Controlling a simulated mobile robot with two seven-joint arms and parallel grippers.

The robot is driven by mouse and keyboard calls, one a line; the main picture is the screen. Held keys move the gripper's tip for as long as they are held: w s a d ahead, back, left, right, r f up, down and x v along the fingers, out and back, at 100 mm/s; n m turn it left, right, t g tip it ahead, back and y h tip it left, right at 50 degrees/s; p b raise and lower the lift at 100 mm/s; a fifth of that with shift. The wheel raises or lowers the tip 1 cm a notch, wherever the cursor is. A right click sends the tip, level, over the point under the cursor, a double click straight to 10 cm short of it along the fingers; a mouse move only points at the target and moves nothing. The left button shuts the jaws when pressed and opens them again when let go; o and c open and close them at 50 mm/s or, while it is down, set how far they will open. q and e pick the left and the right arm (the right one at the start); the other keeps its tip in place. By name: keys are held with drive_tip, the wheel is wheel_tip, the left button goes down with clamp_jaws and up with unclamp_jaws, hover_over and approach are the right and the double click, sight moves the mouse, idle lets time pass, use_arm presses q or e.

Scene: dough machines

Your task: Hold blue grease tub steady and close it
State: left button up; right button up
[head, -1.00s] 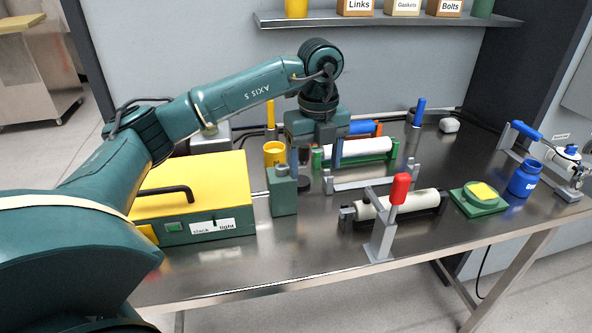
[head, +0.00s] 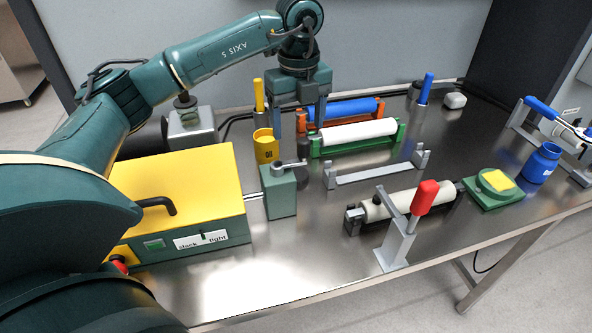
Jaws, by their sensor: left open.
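My left gripper (head: 299,125) is open and empty, pointing down over the back left part of the table, between the yellow tub and the blue roller. It is far from the blue tub. My right gripper is not in view.
A green block with a yellow top (head: 490,188) sits just left of the blue tub. A red-handled lever (head: 424,197) stands at the front. A yellow tub (head: 265,147), rollers (head: 357,138) and a yellow-lidded machine (head: 185,185) fill the left and middle.

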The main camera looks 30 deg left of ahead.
use_arm(q)
hover_over(298, 175)
wheel_tip(298, 175, down, 7)
drive_tip(key=shift+s+r, duration=0.1)
drive_tip(key=shift+f, duration=0.55)
drive_tip(key=shift+f+p, duration=0.5)
drive_tip(key=shift+f, duration=2.15)
drive_tip(key=c, duration=1.1)
wheel_tip(298, 175, up, 10)
drive_tip(key=shift+r+b, duration=0.1)
drive_tip(key=shift+b, duration=0.2)
